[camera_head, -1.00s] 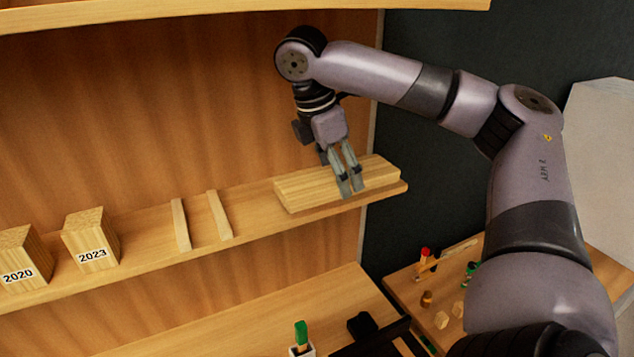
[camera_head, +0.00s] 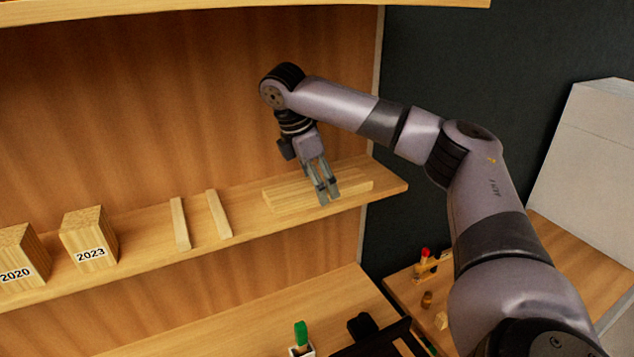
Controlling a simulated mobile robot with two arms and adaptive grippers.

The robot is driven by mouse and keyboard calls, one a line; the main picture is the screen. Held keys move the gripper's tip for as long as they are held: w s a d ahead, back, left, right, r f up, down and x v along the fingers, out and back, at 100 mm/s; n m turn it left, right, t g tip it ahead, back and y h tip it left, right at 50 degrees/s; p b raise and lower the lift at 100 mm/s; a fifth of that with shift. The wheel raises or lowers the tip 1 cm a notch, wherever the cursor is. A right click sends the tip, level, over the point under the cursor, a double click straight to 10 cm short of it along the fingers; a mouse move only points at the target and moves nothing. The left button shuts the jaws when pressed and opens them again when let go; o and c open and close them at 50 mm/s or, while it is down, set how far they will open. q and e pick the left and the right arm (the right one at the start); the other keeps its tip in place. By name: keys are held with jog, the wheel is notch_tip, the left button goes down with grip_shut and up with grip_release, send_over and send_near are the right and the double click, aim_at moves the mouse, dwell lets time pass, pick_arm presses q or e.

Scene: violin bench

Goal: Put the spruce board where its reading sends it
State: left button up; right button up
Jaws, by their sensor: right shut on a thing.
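The pale spruce board (camera_head: 350,184) is at the right end of the wooden shelf (camera_head: 150,255), lying lengthwise along it. My right gripper (camera_head: 327,195) reaches down from above, with its fingers shut on the board near its middle and front. The fingers hide a small part of the board. I cannot tell whether the board rests on the shelf or is slightly above it. No reading shows in this view. My left gripper is out of view.
Blocks labelled 2020 (camera_head: 22,258) and 2023 (camera_head: 90,240) stand left on the shelf. Two thin wooden strips (camera_head: 180,224) (camera_head: 219,214) lie right of them. Below are a green-topped item (camera_head: 301,337) and a dark object (camera_head: 365,328). A small side table (camera_head: 405,283) holds small items.

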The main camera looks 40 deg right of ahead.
aim_at(308, 186)
jog(key=shift+w+d, duration=0.1)
jog(key=shift+w, duration=0.1)
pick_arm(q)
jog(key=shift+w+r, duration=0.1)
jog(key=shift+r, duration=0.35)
pick_arm(e)
jog(key=shift+s, duration=0.1)
jog(key=o, duration=1.3)
jog(key=shift+f, duration=0.15)
jog(key=shift+v, duration=3.95)
jog(key=shift+f, duration=0.15)
